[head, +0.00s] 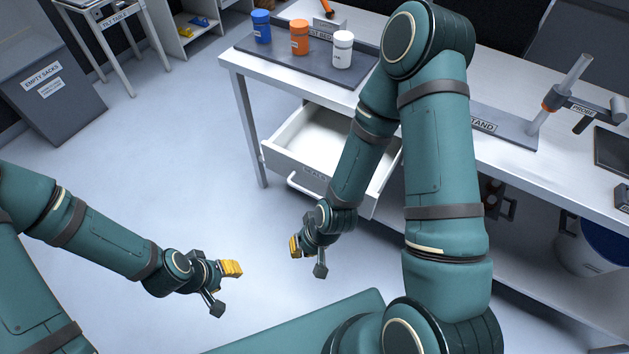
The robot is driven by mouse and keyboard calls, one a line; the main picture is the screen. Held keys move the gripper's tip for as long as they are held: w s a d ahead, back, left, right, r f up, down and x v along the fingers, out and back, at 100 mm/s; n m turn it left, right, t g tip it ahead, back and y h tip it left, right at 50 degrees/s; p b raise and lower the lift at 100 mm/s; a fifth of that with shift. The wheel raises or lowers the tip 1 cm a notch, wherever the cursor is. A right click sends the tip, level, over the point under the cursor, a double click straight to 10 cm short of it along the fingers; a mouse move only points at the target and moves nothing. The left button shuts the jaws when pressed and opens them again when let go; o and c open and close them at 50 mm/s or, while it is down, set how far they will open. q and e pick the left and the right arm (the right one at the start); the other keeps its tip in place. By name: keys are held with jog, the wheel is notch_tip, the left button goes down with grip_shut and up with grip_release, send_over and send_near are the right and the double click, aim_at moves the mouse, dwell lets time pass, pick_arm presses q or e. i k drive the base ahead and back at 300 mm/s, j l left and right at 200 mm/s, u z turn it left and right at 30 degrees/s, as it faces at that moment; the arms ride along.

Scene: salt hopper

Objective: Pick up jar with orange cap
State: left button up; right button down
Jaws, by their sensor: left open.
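The jar with the orange cap (300,38) stands upright on a dark mat (360,68) at the back left of the bench. It is between a blue jar (262,27) on its left and a white jar (343,49) on its right. My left gripper (223,288) is open and empty at the lower left, over the floor and well away from the jars. My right gripper (307,259) looks open and empty, in front of the drawer and well below the jars.
A drawer (290,133) stands pulled out under the bench (243,72). My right arm hides part of the bench. A stand with a probe (580,106) is on the right of the bench. A grey bin (50,85) and a small table (105,22) are at the back left. Floor at left is clear.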

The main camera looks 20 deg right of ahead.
aim_at(299, 28)
jog(key=z, duration=0.5)
jog(key=i+j+z, duration=0.1)
jog(key=z, duration=0.3)
jog(key=j+z, duration=0.25)
jog(key=z, duration=0.2)
jog(key=j+z, duration=0.2)
jog(key=z, duration=0.2)
jog(key=j+z, duration=0.3)
jog(key=j, duration=0.15)
jog(key=j+z, duration=0.3)
jog(key=j, duration=0.2)
jog(key=k+j+z, duration=0.1)
jog(key=j, duration=0.4)
jog(key=k+j+z, duration=0.15)
jog(key=j, duration=0.3)
jog(key=i, duration=0.05)
